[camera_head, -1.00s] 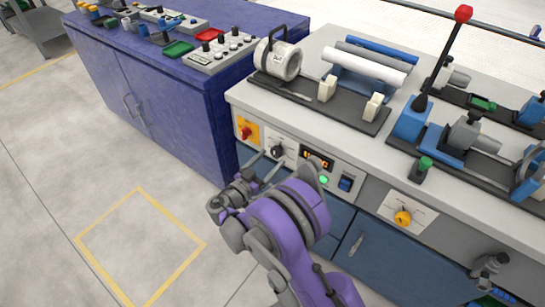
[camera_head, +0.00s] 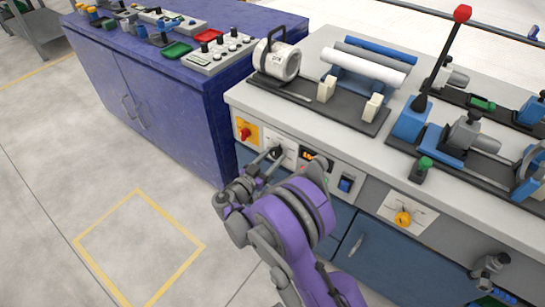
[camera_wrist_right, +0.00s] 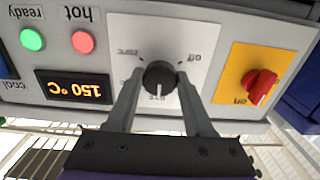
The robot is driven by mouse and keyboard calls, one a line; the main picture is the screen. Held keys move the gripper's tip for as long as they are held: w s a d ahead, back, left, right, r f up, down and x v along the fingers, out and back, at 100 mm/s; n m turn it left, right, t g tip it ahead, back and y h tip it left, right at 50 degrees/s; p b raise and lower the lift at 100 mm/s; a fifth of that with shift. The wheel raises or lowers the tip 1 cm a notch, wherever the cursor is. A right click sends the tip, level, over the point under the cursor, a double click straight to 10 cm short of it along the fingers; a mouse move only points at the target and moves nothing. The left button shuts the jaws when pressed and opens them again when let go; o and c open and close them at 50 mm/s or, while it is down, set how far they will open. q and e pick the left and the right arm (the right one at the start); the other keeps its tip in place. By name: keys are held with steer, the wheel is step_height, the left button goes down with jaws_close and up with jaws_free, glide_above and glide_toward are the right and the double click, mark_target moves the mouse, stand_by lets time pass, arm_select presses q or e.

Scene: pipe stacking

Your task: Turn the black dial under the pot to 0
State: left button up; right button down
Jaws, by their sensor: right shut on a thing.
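The black dial (camera_head: 276,151) sits on a white plate on the front of the grey bench. It shows large in the right wrist view (camera_wrist_right: 160,76), which is upside down. Its white mark points at the lower label, and "OFF" is at upper right there. My right gripper (camera_wrist_right: 160,80) has a finger on each side of the dial and is shut on it. In the head view the right gripper (camera_head: 269,157) reaches up to the panel. The silver pot (camera_head: 278,61) with a black handle stands on the bench top above. My left gripper is not in view.
Beside the dial are an orange display (camera_wrist_right: 75,89) reading 150 °C, a green light (camera_wrist_right: 32,40), a red light (camera_wrist_right: 83,42) and a red switch (camera_wrist_right: 262,84) on a yellow plate. A blue cabinet (camera_head: 150,100) stands at left. The floor in front is open.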

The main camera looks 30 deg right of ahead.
steer(key=shift+n, duration=0.3)
steer(key=n, duration=0.5)
steer(key=shift+b, duration=0.3)
steer(key=n, duration=0.6)
steer(key=shift+s+n, duration=0.1)
steer(key=shift+n, duration=0.3)
steer(key=n+b, duration=0.1)
steer(key=n, duration=1)
steer(key=shift+r+n, duration=0.15)
steer(key=shift+n, duration=0.15)
steer(key=shift+c, duration=1.5)
jaws_free()
